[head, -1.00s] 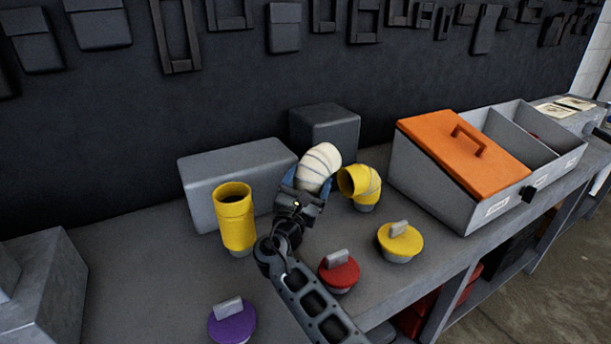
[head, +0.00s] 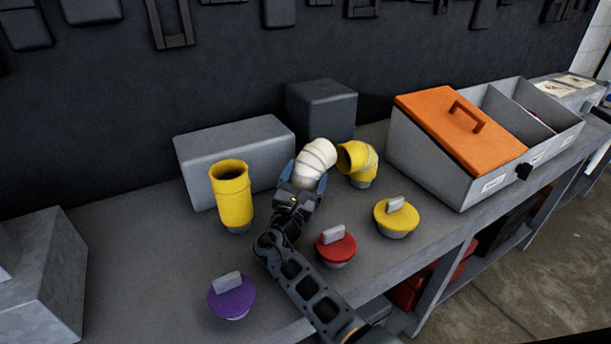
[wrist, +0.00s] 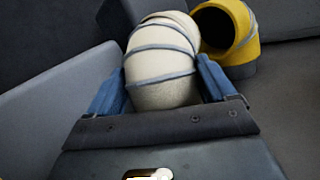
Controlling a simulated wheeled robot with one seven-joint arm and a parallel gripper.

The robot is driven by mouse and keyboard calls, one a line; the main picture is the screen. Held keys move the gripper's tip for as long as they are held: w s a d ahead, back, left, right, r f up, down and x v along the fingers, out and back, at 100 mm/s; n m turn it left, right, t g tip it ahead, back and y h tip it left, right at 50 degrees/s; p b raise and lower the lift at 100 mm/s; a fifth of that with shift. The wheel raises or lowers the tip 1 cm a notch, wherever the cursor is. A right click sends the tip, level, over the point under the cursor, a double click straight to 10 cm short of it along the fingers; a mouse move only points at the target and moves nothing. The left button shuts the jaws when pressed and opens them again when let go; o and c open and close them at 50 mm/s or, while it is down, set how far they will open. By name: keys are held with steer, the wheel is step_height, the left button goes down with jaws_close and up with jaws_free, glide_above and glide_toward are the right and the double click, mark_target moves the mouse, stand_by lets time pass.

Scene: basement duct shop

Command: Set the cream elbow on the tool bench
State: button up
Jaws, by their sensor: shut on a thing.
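The cream elbow (head: 316,160), with thin grey bands, is between the fingers of my gripper (head: 300,184) in the head view. My gripper is shut on it. The wrist view also shows the cream elbow (wrist: 162,65) between the two blue fingers. Its lower end is hidden by the gripper, so I cannot tell whether it touches the surface. The tool bench (head: 150,262) is the long grey bench under it. A yellow elbow (head: 357,161) stands on the bench just right of the cream one.
A yellow straight pipe (head: 232,197) stands to the left. Purple (head: 231,297), red (head: 336,247) and yellow (head: 397,218) caps lie in front. Grey blocks (head: 236,150) stand behind. A bin with an orange lid (head: 462,132) is at right. The bench's left middle is clear.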

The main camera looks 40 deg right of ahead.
steer(key=shift+f+b, duration=0.55)
steer(key=shift+b, duration=0.05)
